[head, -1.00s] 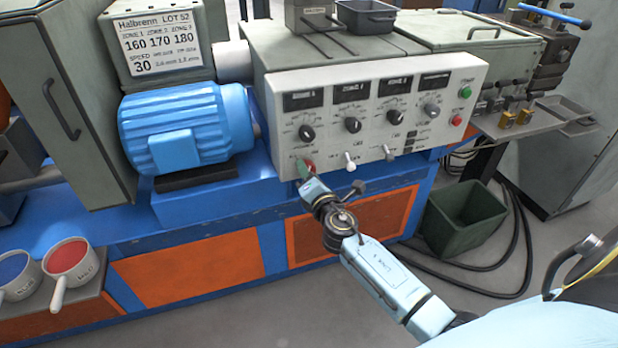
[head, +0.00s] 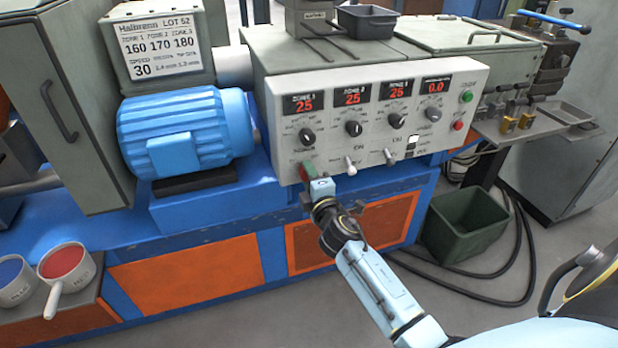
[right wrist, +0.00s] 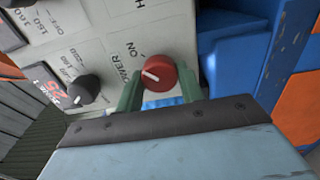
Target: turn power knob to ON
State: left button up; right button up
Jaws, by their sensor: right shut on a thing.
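The red power knob (right wrist: 158,72) is at the lower left of the white control panel (head: 437,110). In the right wrist view its white pointer mark is on the left side of its face, toward the printed POWER and ON labels. My right gripper (right wrist: 160,88) is shut on the knob, with one green finger on each side of it. In the head view the right gripper (head: 308,174) partly hides the knob. The panel's displays (head: 353,95) are lit red, three reading 25 and one 0.0. My left gripper is not in view.
Black dials (head: 353,128) and white toggle switches (head: 350,165) sit close to the knob. A blue motor (head: 185,130) stands left of the panel. A green bin (head: 465,225) and black cables lie on the floor at the right.

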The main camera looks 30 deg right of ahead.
dwell(0.4)
jog(key=o, duration=1)
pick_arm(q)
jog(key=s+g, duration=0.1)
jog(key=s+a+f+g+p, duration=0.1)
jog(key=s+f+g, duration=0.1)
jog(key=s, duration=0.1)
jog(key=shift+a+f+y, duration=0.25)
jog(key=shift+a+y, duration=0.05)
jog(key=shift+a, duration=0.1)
pick_arm(e)
jog(key=v, duration=1.3)
jog(key=shift+s+a, duration=0.1)
jog(key=shift+s, duration=0.05)
